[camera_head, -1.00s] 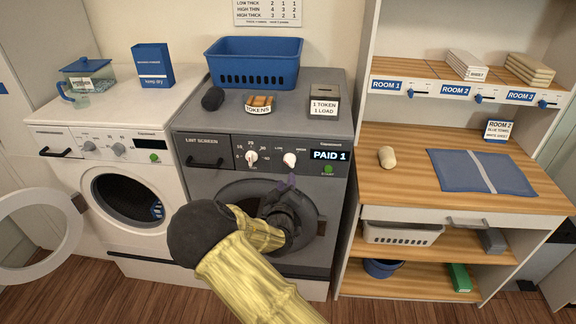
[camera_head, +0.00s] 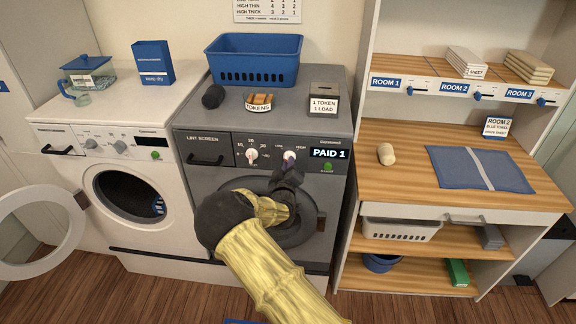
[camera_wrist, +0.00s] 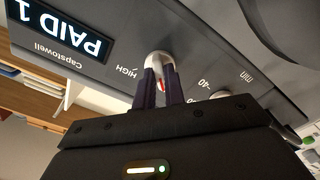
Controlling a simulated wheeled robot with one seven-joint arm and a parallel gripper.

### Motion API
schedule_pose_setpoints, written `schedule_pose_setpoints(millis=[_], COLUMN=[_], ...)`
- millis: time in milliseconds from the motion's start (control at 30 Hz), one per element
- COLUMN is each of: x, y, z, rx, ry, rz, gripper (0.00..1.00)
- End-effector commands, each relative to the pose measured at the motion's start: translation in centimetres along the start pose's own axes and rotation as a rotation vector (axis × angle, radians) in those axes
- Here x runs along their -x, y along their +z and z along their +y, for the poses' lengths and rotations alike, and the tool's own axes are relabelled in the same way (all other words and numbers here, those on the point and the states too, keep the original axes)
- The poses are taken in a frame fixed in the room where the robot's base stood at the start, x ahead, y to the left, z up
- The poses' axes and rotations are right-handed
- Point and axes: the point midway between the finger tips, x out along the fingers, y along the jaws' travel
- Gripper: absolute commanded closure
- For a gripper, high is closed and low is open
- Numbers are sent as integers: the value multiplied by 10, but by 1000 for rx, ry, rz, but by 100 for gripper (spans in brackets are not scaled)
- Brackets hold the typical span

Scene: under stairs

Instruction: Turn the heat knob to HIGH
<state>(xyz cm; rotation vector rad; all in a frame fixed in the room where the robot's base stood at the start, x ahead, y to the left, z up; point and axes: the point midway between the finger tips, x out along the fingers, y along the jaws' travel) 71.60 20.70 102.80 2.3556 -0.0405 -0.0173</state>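The heat knob (camera_head: 289,155) is a white dial on the dark grey dryer's panel, between the LOW and HIGH labels. In the wrist view the knob (camera_wrist: 159,63) has a red mark and stands between the HIGH label (camera_wrist: 128,72) and another dial. My gripper (camera_head: 289,162) reaches up to the knob from below. In the wrist view the two dark purple fingers (camera_wrist: 161,77) lie either side of the knob's lower part, with a narrow gap between them. I cannot tell if they press on it. The fingers partly hide the knob and its pointing direction.
A second dial (camera_head: 251,154) sits left of the heat knob. A PAID 1 display (camera_head: 328,153) and a green button (camera_head: 327,167) are to the right. The white washer's door (camera_head: 35,232) stands open at left. A wooden shelf unit (camera_head: 400,136) stands right.

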Motion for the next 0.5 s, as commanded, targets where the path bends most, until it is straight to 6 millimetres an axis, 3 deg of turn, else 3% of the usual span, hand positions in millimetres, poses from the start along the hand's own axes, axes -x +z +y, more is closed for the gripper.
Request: schedule_pose_setpoints(millis=[500], x=[0], y=[1], z=[-1], rx=[-45], ry=[0], rz=[0], gripper=[100])
